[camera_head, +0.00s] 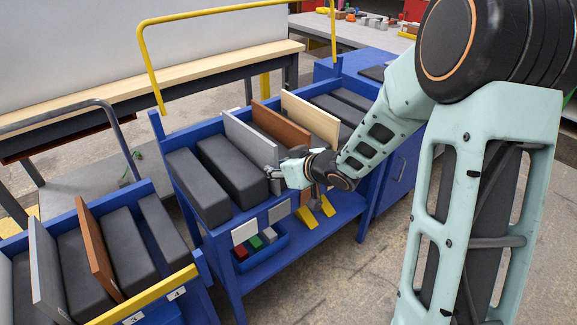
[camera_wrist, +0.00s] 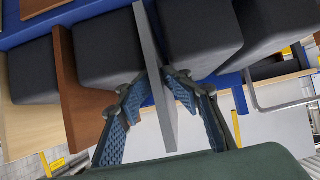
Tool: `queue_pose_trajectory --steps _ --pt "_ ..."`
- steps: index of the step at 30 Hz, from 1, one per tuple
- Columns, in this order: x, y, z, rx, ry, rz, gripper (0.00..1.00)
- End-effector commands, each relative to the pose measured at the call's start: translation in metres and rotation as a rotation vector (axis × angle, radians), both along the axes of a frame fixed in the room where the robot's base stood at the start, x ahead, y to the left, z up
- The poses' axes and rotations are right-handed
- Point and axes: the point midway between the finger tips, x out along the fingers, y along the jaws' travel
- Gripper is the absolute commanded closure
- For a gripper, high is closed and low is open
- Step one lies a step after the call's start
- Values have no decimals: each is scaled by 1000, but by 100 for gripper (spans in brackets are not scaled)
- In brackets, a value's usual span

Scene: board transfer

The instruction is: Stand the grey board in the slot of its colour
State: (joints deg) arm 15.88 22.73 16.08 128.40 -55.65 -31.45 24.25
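The grey board (camera_head: 246,146) stands upright between dark grey blocks in the middle blue cart (camera_head: 213,235). My gripper (camera_head: 274,178) is at the near end of this board. In the wrist view the grey board (camera_wrist: 157,85) passes between the two blue-padded fingers (camera_wrist: 155,80). The fingertips bend inward and appear to touch both its faces. The board's lower edge is hidden in the head view. Front tags on the cart are white (camera_head: 244,231), grey (camera_head: 279,212) and brown (camera_head: 306,197).
A brown board (camera_head: 281,126) and a cream board (camera_head: 310,118) stand to the right in the same cart. The left cart holds another grey board (camera_head: 46,271) and brown board (camera_head: 97,248). A yellow rail (camera_head: 150,58) rises behind. Floor in front is clear.

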Motion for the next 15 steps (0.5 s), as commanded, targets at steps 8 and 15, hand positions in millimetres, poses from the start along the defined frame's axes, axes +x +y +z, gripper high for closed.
queue_pose_trajectory --steps 8,15 --pt "-38 -27 19 -9 13 -9 72" --pt "-58 -41 46 -4 -5 -4 72"
